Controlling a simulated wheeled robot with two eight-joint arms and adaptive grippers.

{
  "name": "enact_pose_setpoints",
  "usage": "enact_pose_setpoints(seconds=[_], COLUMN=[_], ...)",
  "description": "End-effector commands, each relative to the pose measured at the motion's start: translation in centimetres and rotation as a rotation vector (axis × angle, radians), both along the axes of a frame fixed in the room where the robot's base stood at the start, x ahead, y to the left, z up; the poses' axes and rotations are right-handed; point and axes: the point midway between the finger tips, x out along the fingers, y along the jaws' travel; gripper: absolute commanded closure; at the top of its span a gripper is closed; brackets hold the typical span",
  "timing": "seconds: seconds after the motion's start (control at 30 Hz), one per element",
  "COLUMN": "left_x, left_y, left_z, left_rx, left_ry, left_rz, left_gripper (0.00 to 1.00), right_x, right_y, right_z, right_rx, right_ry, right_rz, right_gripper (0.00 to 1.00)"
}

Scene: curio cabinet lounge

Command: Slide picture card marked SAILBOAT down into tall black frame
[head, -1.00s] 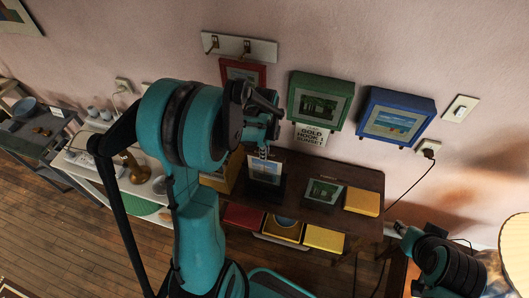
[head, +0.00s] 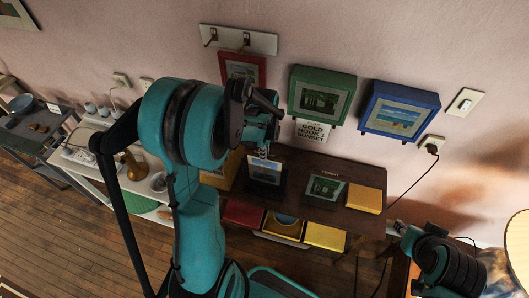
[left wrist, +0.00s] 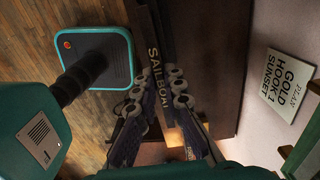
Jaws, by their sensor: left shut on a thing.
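The sailboat card (head: 265,172) stands upright below my left gripper (head: 263,150) in the head view. My left gripper is shut on its upper edge. The tall black frame (head: 268,191) stands on the dark wood shelf directly under the card. The card's lower edge is at the frame, but I cannot tell how deep it sits. In the left wrist view the white word SAILBOAT (left wrist: 159,75) runs along a dark strip beside the closed fingers (left wrist: 182,100). My right gripper (head: 399,228) is at the lower right, away from the shelf, its fingers unclear.
A forest picture (head: 325,188) and a yellow box (head: 364,198) are right of the frame on the shelf (head: 350,175). A red frame (head: 242,70), a green frame (head: 322,95) and a blue frame (head: 399,111) hang on the wall above, with a sign (head: 312,131).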

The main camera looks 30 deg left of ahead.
Motion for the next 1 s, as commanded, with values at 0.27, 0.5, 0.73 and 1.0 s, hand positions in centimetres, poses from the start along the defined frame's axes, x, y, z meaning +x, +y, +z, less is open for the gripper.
enact_pose_setpoints(seconds=[0.27,0.5,0.73,1.0], left_x=[0.0,0.0,0.0,0.0], left_y=[0.0,0.0,0.0,0.0], left_z=[-1.0,-1.7,-2.4,-3.2], left_rx=[0.0,0.0,0.0,0.0], left_ry=[0.0,0.0,0.0,0.0], left_rz=[0.0,0.0,0.0,0.0], left_gripper=[1.0,1.0,1.0,1.0], right_x=[0.0,0.0,0.0,0.0], right_y=[0.0,0.0,0.0,0.0], right_z=[-0.9,-1.5,-2.1,-2.9], right_rx=[0.0,0.0,0.0,0.0], right_ry=[0.0,0.0,0.0,0.0], right_rz=[0.0,0.0,0.0,0.0], right_gripper=[0.67,0.67,0.67,0.67])
